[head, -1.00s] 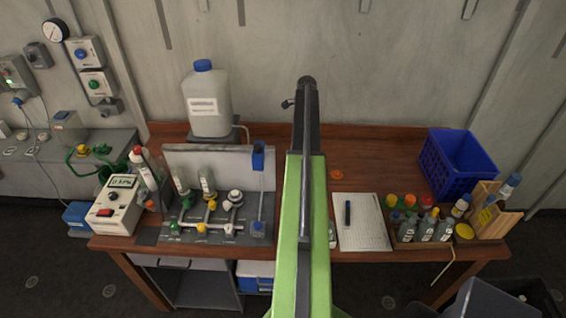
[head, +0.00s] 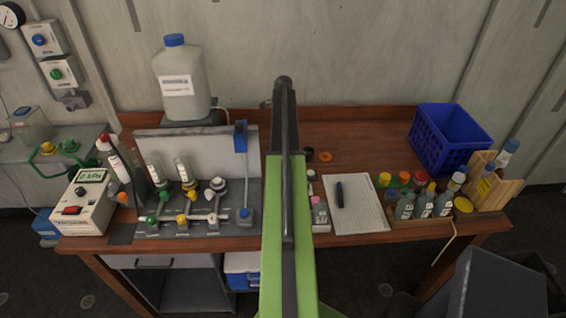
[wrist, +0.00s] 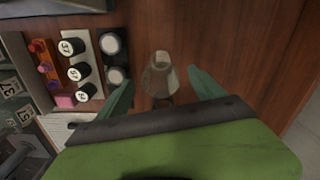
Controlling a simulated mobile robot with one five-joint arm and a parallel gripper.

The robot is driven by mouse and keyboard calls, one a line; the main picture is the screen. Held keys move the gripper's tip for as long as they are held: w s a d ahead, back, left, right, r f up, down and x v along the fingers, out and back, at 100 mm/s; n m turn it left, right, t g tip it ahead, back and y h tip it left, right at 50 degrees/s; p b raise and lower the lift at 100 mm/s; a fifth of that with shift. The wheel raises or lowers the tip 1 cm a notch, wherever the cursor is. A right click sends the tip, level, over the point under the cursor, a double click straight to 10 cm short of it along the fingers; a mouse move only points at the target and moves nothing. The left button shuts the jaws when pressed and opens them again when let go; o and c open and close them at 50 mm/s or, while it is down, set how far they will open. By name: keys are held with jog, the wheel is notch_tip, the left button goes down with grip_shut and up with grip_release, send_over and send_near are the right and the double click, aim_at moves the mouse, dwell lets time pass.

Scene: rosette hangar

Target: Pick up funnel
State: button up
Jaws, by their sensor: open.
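The funnel (wrist: 158,80) shows in the wrist view as a small, greyish, see-through piece on the brown wooden bench top (wrist: 225,40). My gripper (wrist: 161,76) is open, with one teal finger on each side of the funnel. A gap shows between the funnel and each finger. I cannot tell how high the fingers are above the bench. In the head view my green arm reaches over the bench, and neither the gripper nor the funnel can be made out there.
Left of the fingers in the wrist view are black numbered caps (wrist: 72,46) and an orange rack (wrist: 45,60). In the head view a blue crate (head: 447,140), a clipboard (head: 358,205), a white jug (head: 180,80) and a valve panel (head: 200,215) stand on the bench.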

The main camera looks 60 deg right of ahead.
jog(key=shift+f, duration=0.3)
notch_tip(320, 180, down, 6)
jog(key=b, duration=0.5)
jog(key=shift+d+r, duration=0.1)
jog(key=shift+r, duration=0.35)
jog(key=shift+c, duration=0.3)
jog(key=c, duration=1.4)
jog(key=shift+r, duration=0.1)
